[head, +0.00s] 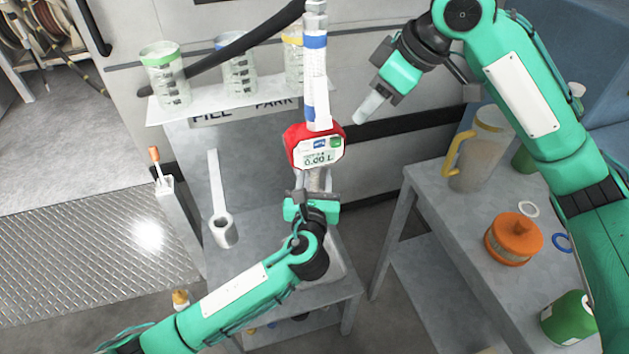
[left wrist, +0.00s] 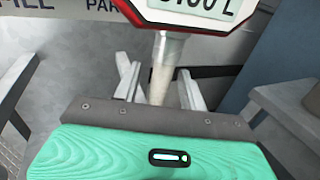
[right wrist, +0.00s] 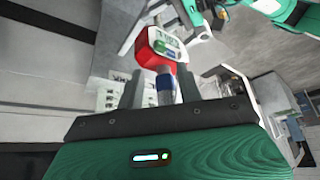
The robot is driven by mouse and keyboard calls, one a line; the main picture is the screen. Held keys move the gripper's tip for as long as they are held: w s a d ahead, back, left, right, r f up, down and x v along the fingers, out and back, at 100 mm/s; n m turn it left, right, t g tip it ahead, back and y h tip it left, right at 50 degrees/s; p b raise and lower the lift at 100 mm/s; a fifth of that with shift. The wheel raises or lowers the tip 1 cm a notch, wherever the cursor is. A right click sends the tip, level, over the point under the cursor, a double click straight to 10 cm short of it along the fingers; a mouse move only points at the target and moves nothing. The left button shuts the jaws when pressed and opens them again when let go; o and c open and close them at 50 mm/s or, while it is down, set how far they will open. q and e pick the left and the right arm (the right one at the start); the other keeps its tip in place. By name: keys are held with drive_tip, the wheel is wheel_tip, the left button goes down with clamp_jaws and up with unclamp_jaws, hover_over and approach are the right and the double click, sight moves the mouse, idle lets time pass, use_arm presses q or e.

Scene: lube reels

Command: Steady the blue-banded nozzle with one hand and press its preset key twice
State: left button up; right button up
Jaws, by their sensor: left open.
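The blue-banded nozzle (head: 316,75) stands upright in the middle of the head view, with a red meter head (head: 299,150). Its display reads 0.00 L, with a blue and a green key above. My left gripper (head: 312,190) is below the meter; in the left wrist view its open fingers stand on either side of the metal spout (left wrist: 160,70), with no clear grip. My right gripper (head: 364,114) is up and right of the meter, apart from it. In the right wrist view its fingers look apart, with the meter (right wrist: 158,45) and blue band (right wrist: 165,96) beyond.
A shelf (head: 215,106) with several measuring jugs is behind left. A grey table (head: 440,215) at right holds a yellow-handled jug (head: 480,150), an orange-lidded pot (head: 514,240) and a green container (head: 567,318).

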use_arm(q)
clamp_jaws()
use_arm(e)
clamp_jaws()
use_arm(q)
drive_tip(key=shift+f, duration=0.1)
idle(1.4)
